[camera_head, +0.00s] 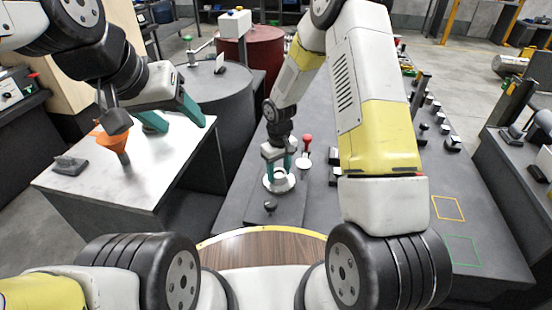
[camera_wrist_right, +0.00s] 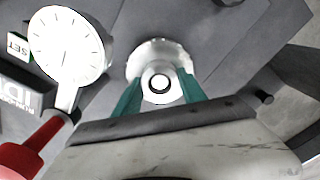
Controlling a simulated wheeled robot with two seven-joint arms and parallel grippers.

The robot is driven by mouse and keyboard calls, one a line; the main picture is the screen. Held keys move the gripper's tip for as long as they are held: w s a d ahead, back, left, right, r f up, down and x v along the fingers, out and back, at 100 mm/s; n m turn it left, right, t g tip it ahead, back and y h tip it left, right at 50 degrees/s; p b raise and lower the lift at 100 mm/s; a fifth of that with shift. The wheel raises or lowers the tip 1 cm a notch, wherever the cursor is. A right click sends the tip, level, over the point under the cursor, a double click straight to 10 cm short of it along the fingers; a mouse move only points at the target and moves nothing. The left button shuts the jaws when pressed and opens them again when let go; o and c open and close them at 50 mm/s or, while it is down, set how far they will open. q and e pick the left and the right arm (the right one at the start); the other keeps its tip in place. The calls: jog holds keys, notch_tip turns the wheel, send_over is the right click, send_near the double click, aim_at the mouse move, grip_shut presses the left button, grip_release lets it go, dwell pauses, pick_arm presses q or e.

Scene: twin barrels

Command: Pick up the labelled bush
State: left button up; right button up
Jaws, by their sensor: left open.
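A pale round metal piece with a dark-rimmed bore, which looks like the bush (camera_wrist_right: 161,83), sits in a shiny round seat (camera_wrist_right: 150,50) in the right wrist view. The seat shows as a light ring (camera_head: 280,184) on the dark bench in the head view. My right gripper (camera_head: 277,161) points down over it, its teal fingers on either side of the bush. Whether they touch it I cannot tell. I can read no label on the bush. My left gripper (camera_head: 172,117) is open and empty over the pale-topped table at the left.
A white dial gauge (camera_wrist_right: 67,47), a green "SET" tag (camera_wrist_right: 18,47) and a red knob (camera_wrist_right: 22,153) are close left of my right gripper. Red barrel (camera_head: 252,50) and grey barrel (camera_head: 215,100) stand behind.

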grip_shut()
jog(key=shift+r, duration=0.1)
notch_tip(320, 180, up, 11)
dwell(0.5)
jog(key=shift+r, duration=0.1)
